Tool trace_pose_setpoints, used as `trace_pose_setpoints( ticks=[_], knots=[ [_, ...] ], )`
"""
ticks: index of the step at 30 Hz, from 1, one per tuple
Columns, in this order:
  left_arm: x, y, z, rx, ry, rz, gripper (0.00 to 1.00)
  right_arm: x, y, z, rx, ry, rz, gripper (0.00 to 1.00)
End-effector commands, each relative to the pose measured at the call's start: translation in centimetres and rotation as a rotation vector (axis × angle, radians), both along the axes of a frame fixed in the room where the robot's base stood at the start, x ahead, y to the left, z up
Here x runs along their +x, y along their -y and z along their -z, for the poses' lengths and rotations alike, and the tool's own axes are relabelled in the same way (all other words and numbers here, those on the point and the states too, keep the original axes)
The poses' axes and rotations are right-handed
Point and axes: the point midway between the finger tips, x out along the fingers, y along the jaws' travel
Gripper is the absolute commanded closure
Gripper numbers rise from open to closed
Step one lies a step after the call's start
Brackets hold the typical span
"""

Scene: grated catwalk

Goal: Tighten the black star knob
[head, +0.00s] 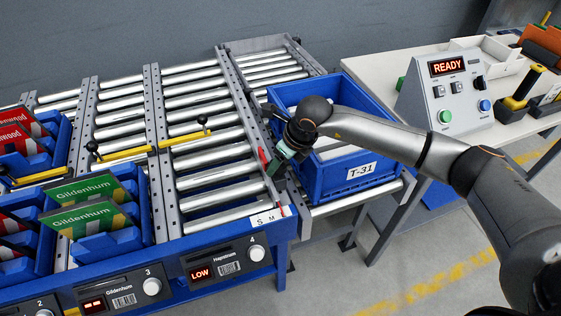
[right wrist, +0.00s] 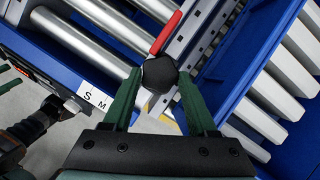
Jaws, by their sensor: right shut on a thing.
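The black star knob (right wrist: 160,75) sits between the two green fingertips of my right gripper (right wrist: 157,84) in the right wrist view, with its dark faceted top facing the camera. The gripper is shut on it. In the head view, my right gripper (head: 274,167) reaches the right side rail of the roller lane, beside the blue tote, and hides the knob. A red piece (right wrist: 166,33) lies along the rail just beyond the knob; it also shows in the head view (head: 264,155). My left gripper is not in the head view; green parts at the right wrist view's left edge are unclear.
The blue tote T-31 (head: 358,192) stands close to the right of the gripper. An S M label (head: 267,217) is at the rail's near end. Yellow bars (head: 185,138) with small black knobs cross the lanes. A control box (head: 446,93) reading READY stands on the bench.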

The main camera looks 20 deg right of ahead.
Motion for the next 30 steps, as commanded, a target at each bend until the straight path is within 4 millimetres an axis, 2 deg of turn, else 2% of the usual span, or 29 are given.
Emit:
trace_pose_setpoints(
  ticks=[15, 21, 30],
  knots=[
    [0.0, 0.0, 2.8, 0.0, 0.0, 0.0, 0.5, -0.1, -0.5, 0.2, 0.0, 0.002, 0.444, 0.97],
    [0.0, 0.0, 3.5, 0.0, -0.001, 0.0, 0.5, -0.1, -0.5, 0.1, 0.0, 0.002, 0.55, 0.97],
    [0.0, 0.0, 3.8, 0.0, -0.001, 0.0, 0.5, -0.1, -0.6, 0.0, 0.0, -0.001, 0.621, 0.97]
  ],
)
